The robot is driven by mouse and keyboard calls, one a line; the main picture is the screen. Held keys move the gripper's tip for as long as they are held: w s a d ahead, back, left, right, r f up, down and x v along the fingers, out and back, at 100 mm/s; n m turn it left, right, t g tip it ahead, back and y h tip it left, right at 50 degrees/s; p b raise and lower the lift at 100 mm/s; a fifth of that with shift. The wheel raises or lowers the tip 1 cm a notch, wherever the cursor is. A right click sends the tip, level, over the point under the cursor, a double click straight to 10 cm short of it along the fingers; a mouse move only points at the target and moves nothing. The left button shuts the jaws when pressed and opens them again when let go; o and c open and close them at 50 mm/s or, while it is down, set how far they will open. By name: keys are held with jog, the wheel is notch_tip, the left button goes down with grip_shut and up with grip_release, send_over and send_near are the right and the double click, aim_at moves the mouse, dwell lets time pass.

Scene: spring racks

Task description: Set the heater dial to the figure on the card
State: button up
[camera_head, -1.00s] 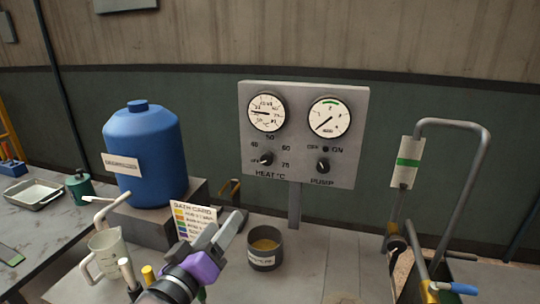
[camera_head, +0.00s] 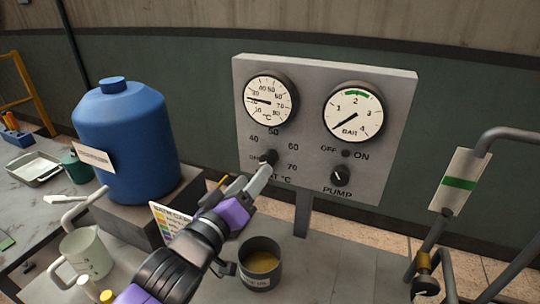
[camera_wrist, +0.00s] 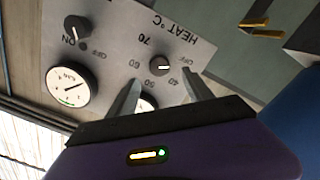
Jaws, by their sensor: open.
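The heater dial (camera_head: 268,157) is a black knob on the grey panel (camera_head: 215,0), ringed by OFF, 40, 50, 60 and 70. In the upside-down wrist view the knob (camera_wrist: 160,67) shows a white mark that seems to lie toward OFF. My gripper (camera_head: 264,172) is open just in front of the dial. In the wrist view its fingers (camera_wrist: 163,90) stand apart, either side of the dial; contact cannot be told. The card (camera_head: 160,222), with coloured bands, is partly hidden behind my arm; its figures are too small to read.
A pump knob (camera_head: 340,176) sits right of the dial, below two gauges (camera_head: 270,100). A blue tank (camera_head: 128,140) stands left. A dark pot (camera_head: 260,277) stands below the panel. A bent pipe (camera_head: 510,135) with a green-banded tag is at the right.

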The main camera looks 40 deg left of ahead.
aim_at(266, 161)
jog(key=shift+p+x, duration=0.5)
jog(key=shift+x, duration=3.05)
grip_shut()
